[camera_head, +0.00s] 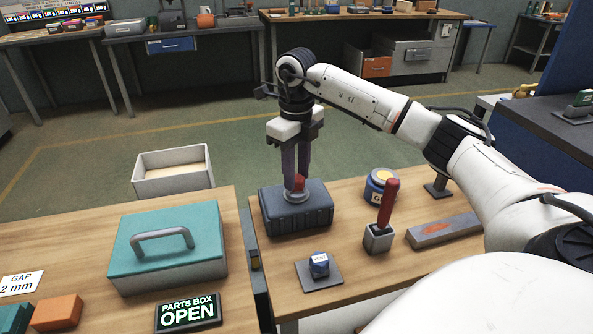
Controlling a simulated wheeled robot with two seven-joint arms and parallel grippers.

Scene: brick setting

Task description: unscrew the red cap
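The red cap (299,183) sits low between the fingers of my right gripper (296,185), above a pale ring on top of a dark ribbed block (297,213). The block stands on the right-hand table near its far left corner. My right gripper points straight down with its fingers on either side of the cap. The fingers partly hide the cap, and I cannot tell whether they touch it. My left gripper is not in view.
A teal-lidded box (126,259) is on the left table. A gap separates the tables.

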